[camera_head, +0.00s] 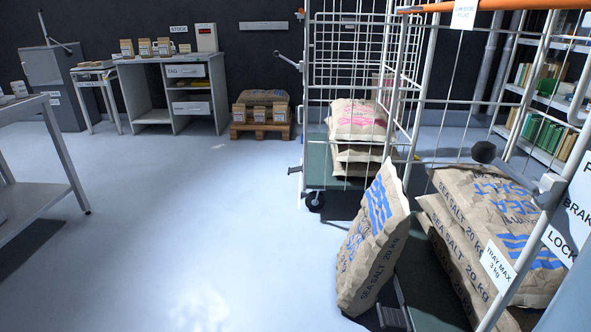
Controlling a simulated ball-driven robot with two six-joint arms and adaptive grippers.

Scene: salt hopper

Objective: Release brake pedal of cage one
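A wire roll cage (402,95) with an orange top bar (470,6) stands close at the right. I cannot read a cage number on it. A white sign with "BRAKE" and "LOCK" (572,215) is at the right edge, partly cut off. A dark grey flat part (393,318) shows low at this cage's base; I cannot tell whether it is the brake pedal or its position. A second cage (345,50) stands behind, with a small grey part (295,169) above its black caster (314,201). Neither of my grippers is in view.
A salt sack (374,240) leans tilted at the near cage's open left side. More sacks (490,235) lie inside it. The floor (210,230) at centre left is clear. A table (45,150) stands left.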

